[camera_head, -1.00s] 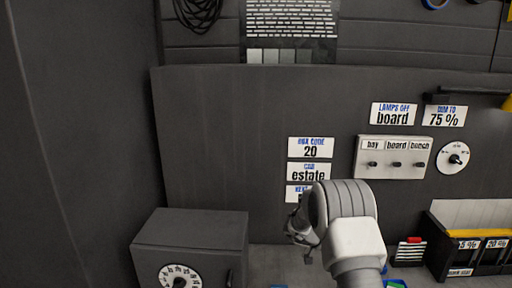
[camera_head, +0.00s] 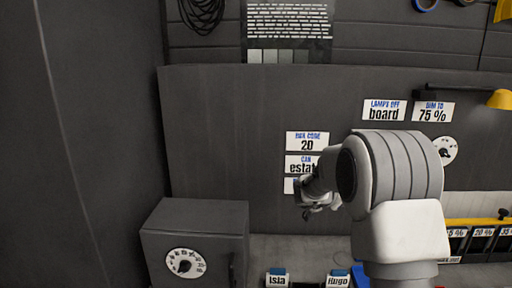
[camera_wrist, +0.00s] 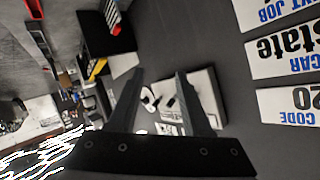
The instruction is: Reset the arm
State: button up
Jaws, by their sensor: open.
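My gripper (camera_head: 318,208) is at the end of my folded arm, in front of the lower part of the board in the head view. In the wrist view my gripper (camera_wrist: 155,80) has its two dark fingers spread apart, with nothing between them. It is open and empty. Beyond the fingers the wrist view shows the pale switch panel (camera_wrist: 201,85) on the board, apart from them. My arm hides that panel in the head view.
Cards reading "20" (camera_head: 307,141) and "estate" (camera_head: 300,166) are on the dark board (camera_head: 225,120). A grey box with a dial (camera_head: 195,226) stands at left. Cards "isla" (camera_head: 277,280) and "hugo" (camera_head: 338,281) are at the front. A yellow lamp (camera_head: 499,99) is at right.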

jog(key=s+a+r+n+t+y, duration=0.1)
jog(key=a+r+n+t+y, duration=0.35)
jog(key=a+r, duration=0.4)
jog(key=s+a+r+n+y, duration=0.5)
jog(key=s+a+r+y, duration=0.15)
jog(key=s, duration=0.45)
jog(key=s+d+f+n+g, duration=0.1)
jog(key=s+f+n+g, duration=0.1)
jog(key=s, duration=1.2)
jog(key=s+f+n+g+h, duration=0.1)
jog(key=s+f+n+g, duration=0.2)
jog(key=s, duration=1.2)
notch_tip(320, 180, down, 4)
jog(key=shift+s+d+r+g, duration=0.15)
jog(key=shift+d+g, duration=0.25)
jog(key=shift+g, duration=0.75)
